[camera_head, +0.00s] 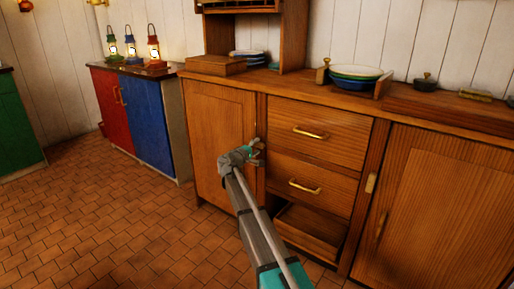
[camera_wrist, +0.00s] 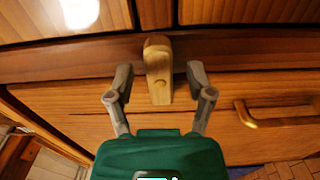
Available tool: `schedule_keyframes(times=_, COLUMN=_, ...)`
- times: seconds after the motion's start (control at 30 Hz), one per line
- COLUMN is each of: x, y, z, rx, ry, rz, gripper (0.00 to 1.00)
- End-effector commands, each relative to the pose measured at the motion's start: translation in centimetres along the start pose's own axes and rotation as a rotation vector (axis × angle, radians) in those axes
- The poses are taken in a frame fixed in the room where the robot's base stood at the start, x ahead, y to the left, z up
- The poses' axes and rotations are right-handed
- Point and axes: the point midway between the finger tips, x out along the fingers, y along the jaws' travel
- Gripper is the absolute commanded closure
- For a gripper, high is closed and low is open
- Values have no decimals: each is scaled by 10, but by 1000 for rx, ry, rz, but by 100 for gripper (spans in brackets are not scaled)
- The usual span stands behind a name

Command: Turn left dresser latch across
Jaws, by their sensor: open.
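The left dresser latch, a small light-wood turn piece (camera_wrist: 158,72), shows in the wrist view between my fingertips. Its length runs up and down in that picture, crossing the dark wooden strip between the left door and the drawers. My gripper (camera_wrist: 160,82) is open, one finger on each side of the latch, with a visible gap on both sides. In the head view my gripper (camera_head: 257,154) is at the strip beside the left door (camera_head: 217,140) and mostly hides the latch. The left door looks shut.
Two drawers with brass handles (camera_head: 310,132) are right of my gripper, above an open lower compartment (camera_head: 310,232). Another latch (camera_head: 371,183) is beside the right door (camera_head: 440,215). Bowls (camera_head: 357,73) stand on the dresser top. The tiled floor at left is clear.

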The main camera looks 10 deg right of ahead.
Motion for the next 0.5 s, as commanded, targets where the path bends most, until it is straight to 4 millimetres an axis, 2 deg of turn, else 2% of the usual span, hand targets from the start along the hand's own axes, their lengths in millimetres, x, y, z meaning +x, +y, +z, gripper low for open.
schedule_keyframes(times=0.27, x=-31, y=0, z=1, rx=0, ry=2, rz=0, gripper=31)
schedule_keyframes(times=0.5, x=-70, y=0, z=1, rx=0, ry=2, rz=0, gripper=31)
